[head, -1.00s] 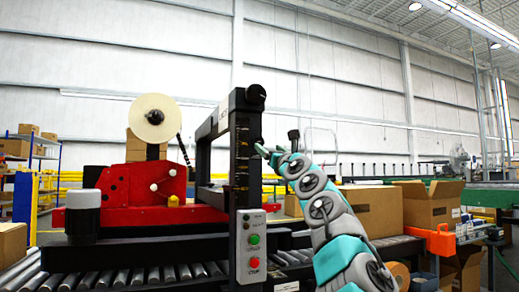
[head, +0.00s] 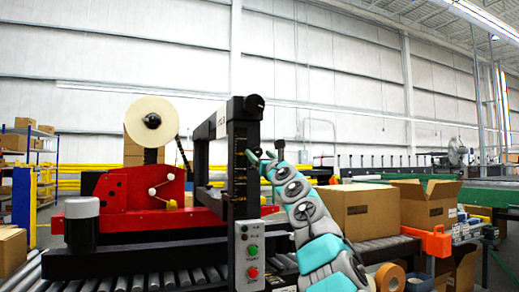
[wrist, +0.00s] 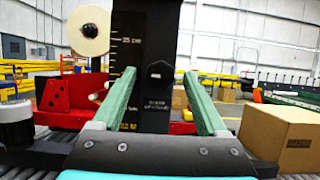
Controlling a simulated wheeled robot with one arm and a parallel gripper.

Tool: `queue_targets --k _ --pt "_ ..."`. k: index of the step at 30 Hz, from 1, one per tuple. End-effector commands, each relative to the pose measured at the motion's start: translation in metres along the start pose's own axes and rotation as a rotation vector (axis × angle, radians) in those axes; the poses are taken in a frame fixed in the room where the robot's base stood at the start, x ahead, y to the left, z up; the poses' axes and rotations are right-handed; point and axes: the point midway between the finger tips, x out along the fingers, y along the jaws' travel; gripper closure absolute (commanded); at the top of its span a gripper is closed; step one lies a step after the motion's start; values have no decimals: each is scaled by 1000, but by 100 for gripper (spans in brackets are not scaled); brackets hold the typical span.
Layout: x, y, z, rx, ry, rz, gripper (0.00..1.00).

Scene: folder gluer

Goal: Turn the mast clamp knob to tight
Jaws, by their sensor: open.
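The mast clamp knob (wrist: 160,74) is a small black faceted knob on the face of the black mast (wrist: 145,45), above a small white label, in the wrist view. My gripper (wrist: 160,88) is open, with one green finger to the left of the knob and one to the right in the picture. I see no contact; how far the fingertips are from the knob in depth I cannot tell. In the head view my gripper (head: 264,157) is at the right side of the mast (head: 241,170), and the clamp knob cannot be made out clearly there.
A control box (head: 249,256) with green and red buttons sits low on the mast. Another black knob (head: 254,102) is at the mast top. A red tape unit (head: 140,200) stands left, cardboard boxes (head: 365,210) right. Rollers run below.

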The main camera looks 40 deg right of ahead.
Motion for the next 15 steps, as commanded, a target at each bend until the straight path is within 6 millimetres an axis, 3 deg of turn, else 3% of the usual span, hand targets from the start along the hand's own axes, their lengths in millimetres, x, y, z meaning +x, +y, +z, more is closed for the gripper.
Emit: queue_targets --k 14,15 --pt "6 -1 -2 1 2 -1 24" --pt "6 -1 -2 1 2 -1 28"
